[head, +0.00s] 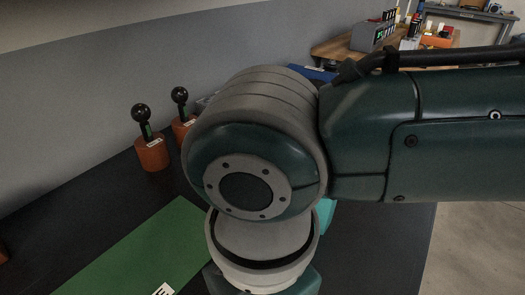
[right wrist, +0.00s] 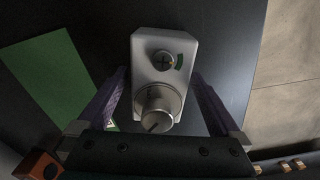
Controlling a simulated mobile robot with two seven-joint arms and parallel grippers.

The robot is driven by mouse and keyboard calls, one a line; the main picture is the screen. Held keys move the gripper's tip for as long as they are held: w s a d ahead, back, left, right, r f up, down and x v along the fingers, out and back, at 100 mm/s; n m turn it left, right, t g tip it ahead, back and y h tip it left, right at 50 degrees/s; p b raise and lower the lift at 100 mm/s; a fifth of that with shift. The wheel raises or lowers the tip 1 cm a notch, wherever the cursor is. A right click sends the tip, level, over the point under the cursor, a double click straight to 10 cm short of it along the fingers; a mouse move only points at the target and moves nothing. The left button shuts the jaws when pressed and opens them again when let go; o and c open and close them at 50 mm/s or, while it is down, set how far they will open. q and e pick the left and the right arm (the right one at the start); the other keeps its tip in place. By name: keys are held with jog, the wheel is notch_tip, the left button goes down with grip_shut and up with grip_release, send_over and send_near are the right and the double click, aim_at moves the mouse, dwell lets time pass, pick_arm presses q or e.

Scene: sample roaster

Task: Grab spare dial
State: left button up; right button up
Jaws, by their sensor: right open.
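A silver round dial (right wrist: 157,108) stands on the lower end of a light grey block (right wrist: 190,42) in the right wrist view. I cannot tell for sure that it is the spare dial. Above it on the block is a round fitting with a cross (right wrist: 164,62) and a green mark beside it. My right gripper (right wrist: 158,75) is open, its purple fingers apart on the two sides of the block and dial. No contact shows. In the head view my right arm hides the block and gripper. My left gripper is out of view.
A green mat (head: 150,250) lies on the dark table (head: 60,225), and also shows in the right wrist view (right wrist: 50,80). Two orange-brown bases with black ball-topped handles stand behind it, one (head: 152,153) clear, one (head: 182,128) partly hidden. A workbench (head: 345,45) stands farther back.

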grip_shut()
dwell(0.7)
